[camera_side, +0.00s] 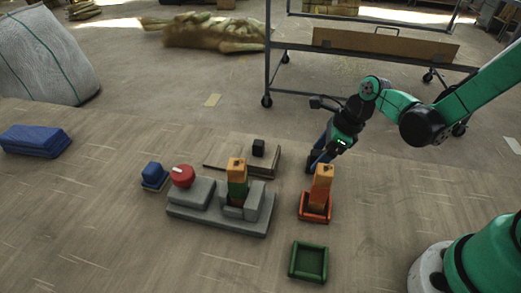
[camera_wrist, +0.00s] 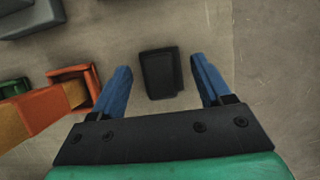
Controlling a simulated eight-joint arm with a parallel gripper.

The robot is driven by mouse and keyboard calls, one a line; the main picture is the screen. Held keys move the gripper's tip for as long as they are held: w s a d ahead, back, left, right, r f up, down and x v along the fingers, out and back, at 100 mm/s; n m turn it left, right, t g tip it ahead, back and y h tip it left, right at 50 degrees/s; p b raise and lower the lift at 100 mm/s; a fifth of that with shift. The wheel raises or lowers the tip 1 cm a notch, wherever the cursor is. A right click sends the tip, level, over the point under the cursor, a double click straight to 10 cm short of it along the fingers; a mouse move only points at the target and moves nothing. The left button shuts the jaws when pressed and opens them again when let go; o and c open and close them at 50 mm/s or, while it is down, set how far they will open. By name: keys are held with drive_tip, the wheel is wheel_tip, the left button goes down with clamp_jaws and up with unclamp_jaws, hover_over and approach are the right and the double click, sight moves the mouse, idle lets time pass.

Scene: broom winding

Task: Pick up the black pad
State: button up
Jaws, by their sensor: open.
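The black pad (camera_wrist: 160,73) is a small dark block in the wrist view. It lies on the floor surface between the two blue fingers of my gripper (camera_wrist: 161,64), with a clear gap on both sides. The fingers are open and hold nothing. In the side view my gripper (camera_side: 319,156) points down behind the orange tray, low over the surface. A dark shape there, probably the pad (camera_side: 311,166), is partly hidden by the fingers.
An orange tray with an upright orange block (camera_side: 322,183) stands close by. A grey fixture (camera_side: 215,222) with red and orange parts is left of it. A green tray (camera_side: 308,262) is in front.

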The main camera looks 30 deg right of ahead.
sight(320, 153)
drive_tip(key=shift+f, duration=0.25)
clamp_jaws()
wheel_tip(320, 153, up, 20)
idle(0.8)
